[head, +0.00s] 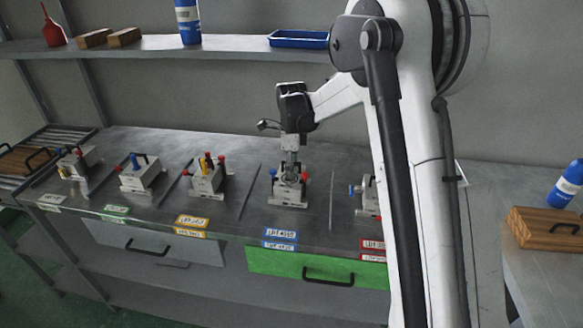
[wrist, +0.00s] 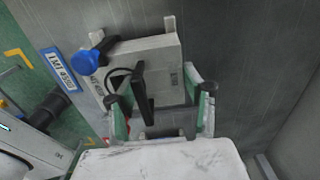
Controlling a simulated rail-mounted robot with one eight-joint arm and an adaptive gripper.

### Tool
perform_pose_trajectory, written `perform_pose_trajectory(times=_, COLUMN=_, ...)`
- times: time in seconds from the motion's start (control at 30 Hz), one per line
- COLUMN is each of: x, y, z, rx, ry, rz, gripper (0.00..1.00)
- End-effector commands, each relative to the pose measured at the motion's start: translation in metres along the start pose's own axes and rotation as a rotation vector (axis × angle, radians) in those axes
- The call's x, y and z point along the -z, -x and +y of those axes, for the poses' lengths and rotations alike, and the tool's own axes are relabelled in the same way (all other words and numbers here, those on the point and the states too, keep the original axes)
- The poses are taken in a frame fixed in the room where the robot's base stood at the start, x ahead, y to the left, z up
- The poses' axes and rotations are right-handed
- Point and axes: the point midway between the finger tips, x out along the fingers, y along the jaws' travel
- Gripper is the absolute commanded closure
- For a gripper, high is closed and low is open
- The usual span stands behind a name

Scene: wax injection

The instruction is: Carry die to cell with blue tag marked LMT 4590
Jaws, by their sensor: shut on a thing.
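A grey block-shaped die (head: 288,197) is in the cell behind the blue tags (head: 281,234). My gripper (head: 290,168) points down over it and is shut on its black handle (wrist: 139,92). In the wrist view the die (wrist: 165,62) shows a blue knob on one side, and my gripper's green-padded fingers (wrist: 162,108) are around the handle. The blue-edged tag (wrist: 61,68) by the bench edge there reads LMT 4590. I cannot tell whether the die rests on the bench or hangs just above it.
Other dies stand in the neighbouring cells, one (head: 208,181) to the left and one (head: 369,196) to the right, partly behind my arm. Thin divider strips separate the cells. A shelf (head: 230,47) runs above the bench. A green drawer (head: 270,262) is below.

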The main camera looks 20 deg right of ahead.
Motion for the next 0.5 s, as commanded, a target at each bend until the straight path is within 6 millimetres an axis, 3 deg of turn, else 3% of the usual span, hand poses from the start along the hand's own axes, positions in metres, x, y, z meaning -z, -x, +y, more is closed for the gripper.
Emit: perform_pose_trajectory(times=0.5, x=0.0, y=-0.0087, z=-0.0001, rx=0.0, ry=0.0, rz=0.0, gripper=1.0)
